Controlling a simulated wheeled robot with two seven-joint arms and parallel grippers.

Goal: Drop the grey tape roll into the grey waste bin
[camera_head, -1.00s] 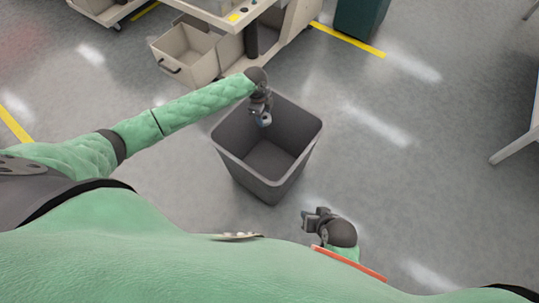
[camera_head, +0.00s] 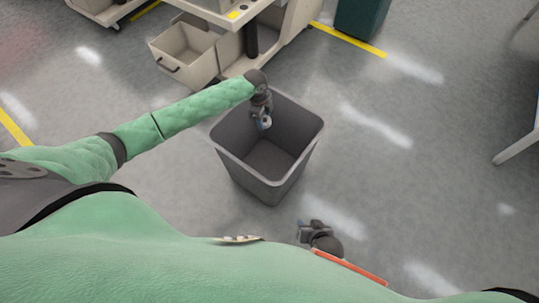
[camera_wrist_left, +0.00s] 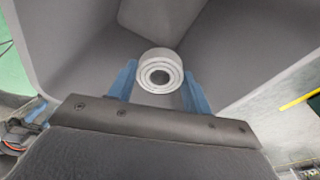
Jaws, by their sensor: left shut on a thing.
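The grey tape roll (camera_wrist_left: 160,69) is a pale ring with a dark core. In the left wrist view it sits between the blue fingers of my left gripper (camera_wrist_left: 160,84), which is shut on it. In the head view my left gripper (camera_head: 264,121) hangs over the opening of the grey waste bin, near its far left side, with the small pale roll (camera_head: 266,124) at its tip. The bin (camera_head: 268,184) stands upright on the floor, and its visible inside looks empty. My right gripper (camera_head: 304,232) is low in the head view, in front of the bin; its finger gap is unclear.
A beige trolley (camera_head: 262,48) with an open drawer bin (camera_head: 182,55) stands behind the waste bin. A dark green container (camera_head: 362,18) is at the top right. A pale table leg (camera_head: 515,150) is at the right edge. The floor right of the bin is clear.

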